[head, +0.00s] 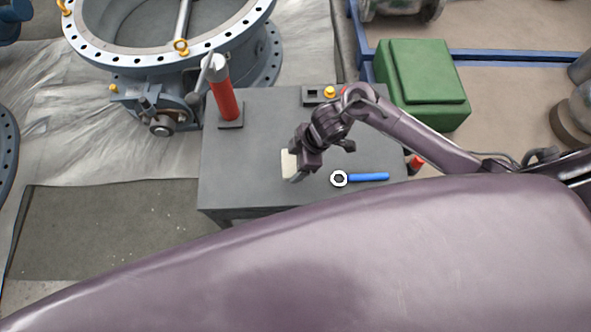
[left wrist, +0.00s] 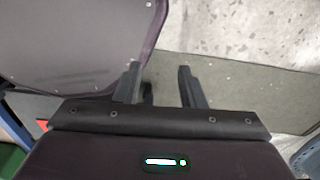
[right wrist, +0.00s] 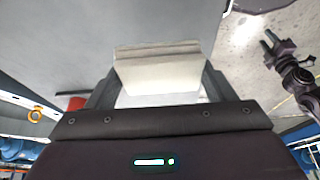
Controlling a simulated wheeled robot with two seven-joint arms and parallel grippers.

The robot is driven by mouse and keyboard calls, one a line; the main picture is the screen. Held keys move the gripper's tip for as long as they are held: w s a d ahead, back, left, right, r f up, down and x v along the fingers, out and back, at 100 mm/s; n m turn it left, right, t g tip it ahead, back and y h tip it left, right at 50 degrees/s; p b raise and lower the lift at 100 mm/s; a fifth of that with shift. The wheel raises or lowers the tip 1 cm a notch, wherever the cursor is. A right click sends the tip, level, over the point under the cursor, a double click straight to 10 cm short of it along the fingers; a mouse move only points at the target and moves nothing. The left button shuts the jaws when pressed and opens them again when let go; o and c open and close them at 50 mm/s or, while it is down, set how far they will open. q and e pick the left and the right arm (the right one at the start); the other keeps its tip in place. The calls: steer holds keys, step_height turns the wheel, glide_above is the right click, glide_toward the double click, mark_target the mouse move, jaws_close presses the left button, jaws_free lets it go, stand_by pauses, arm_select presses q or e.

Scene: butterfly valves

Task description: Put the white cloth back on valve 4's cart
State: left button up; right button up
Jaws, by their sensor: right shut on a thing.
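The white cloth (head: 287,165) is a small, pale folded block over the grey cart (head: 255,185). My right gripper (head: 297,168) is shut on it; the right wrist view shows the cloth (right wrist: 158,78) between both fingers (right wrist: 158,90). I cannot tell whether the cloth touches the cart top. No valve number is readable. My left gripper (left wrist: 160,78) has its fingers apart with nothing between them, above the floor, outside the head view.
A large flanged valve (head: 120,55) stands behind left. A green box (head: 425,80) is at right.

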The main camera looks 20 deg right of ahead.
step_height(320, 180, down, 3)
steer(key=shift+r, duration=0.1)
step_height(320, 180, down, 4)
steer(key=shift+r+b, duration=0.2)
steer(key=shift+b, duration=0.15)
arm_select(q)
steer(key=shift+w+d+f, duration=0.1)
steer(key=shift+w+f, duration=0.3)
steer(key=shift+w, duration=0.35)
arm_select(e)
steer(key=shift+f, duration=0.1)
steer(key=shift+f, duration=0.15)
steer(key=o, duration=0.9)
arm_select(q)
steer(key=shift+s, duration=0.1)
